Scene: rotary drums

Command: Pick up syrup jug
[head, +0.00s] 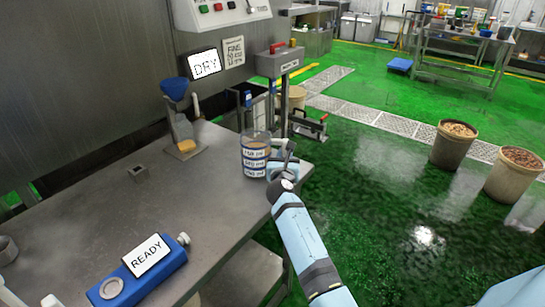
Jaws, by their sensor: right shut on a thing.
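The syrup jug (256,157) is a clear container with brown contents and white and blue label bands. It stands upright at the right edge of the grey metal table, or very slightly above it; I cannot tell which. My right gripper (281,162) reaches it from the front right and is shut on its right side, at the handle. The fingers partly hide the handle. I cannot make out my left gripper in this view.
A blue device reading READY (150,262) lies at the table's (95,225) front. A blue-topped stand (182,115) is at the back. A post with levers (280,68) rises behind the jug. Two filled buckets (453,145) stand on the green floor.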

